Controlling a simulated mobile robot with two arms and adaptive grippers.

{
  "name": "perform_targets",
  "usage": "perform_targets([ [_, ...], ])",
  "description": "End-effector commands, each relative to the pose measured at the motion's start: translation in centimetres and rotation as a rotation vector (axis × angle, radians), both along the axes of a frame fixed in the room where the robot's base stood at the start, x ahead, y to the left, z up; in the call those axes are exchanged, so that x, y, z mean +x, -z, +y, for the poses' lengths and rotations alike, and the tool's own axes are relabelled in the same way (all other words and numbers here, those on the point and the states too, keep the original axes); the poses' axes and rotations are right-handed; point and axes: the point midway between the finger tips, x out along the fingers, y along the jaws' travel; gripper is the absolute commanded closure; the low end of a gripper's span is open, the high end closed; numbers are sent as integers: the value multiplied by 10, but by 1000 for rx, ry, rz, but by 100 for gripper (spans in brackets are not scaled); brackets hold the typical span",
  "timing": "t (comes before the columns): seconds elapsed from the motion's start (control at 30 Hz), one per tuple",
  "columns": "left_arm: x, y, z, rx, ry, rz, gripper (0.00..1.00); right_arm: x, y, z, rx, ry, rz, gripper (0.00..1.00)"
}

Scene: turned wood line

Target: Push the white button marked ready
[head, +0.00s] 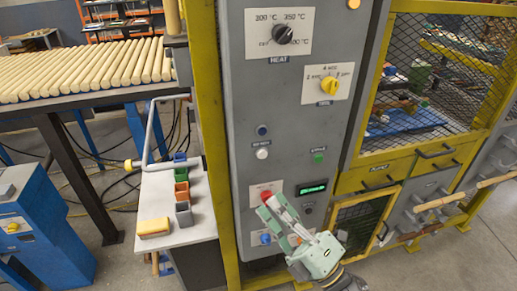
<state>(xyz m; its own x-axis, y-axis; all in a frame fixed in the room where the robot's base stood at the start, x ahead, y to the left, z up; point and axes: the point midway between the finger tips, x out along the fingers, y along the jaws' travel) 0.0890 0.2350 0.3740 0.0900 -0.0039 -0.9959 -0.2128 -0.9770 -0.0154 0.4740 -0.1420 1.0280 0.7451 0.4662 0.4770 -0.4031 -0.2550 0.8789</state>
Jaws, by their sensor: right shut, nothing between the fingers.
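A white round button (262,153) sits on the grey control panel (285,110), below a dark blue round piece. A small blue label (262,143) is just above the button; its lettering is too small to read. My right gripper (270,206) comes up from the lower right in front of the panel, its fingers pointing up and left. It is shut and empty. Its fingertips appear below the white button, over the area by a red button (266,195), apart from the white button in the picture. My left gripper is not in view.
A green button (319,158), a green-lit display (312,189) and a blue button (266,239) share the panel. A heat knob (283,34) and yellow knob (329,86) are higher. A side table (187,234) with small bins stands left. A mesh guard is right.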

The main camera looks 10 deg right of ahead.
Motion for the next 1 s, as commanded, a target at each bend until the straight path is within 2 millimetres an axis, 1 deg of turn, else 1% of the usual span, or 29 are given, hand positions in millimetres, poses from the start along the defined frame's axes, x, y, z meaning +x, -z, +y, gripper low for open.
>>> perform_targets([
  [0.03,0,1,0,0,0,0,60,-5,-11,3,-16,-4,-38,100],
  [0.1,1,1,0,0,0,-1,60,-11,-22,6,-34,-10,-78,100],
  [0.2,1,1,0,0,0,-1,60,-15,-31,8,-48,-12,-109,100],
  [0.6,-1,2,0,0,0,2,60,-15,-33,8,-50,-13,-115,100],
  [0.77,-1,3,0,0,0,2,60,-4,-33,9,-50,-12,-117,100],
  [1.0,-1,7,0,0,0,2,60,30,-32,10,-49,-13,-117,100],
])
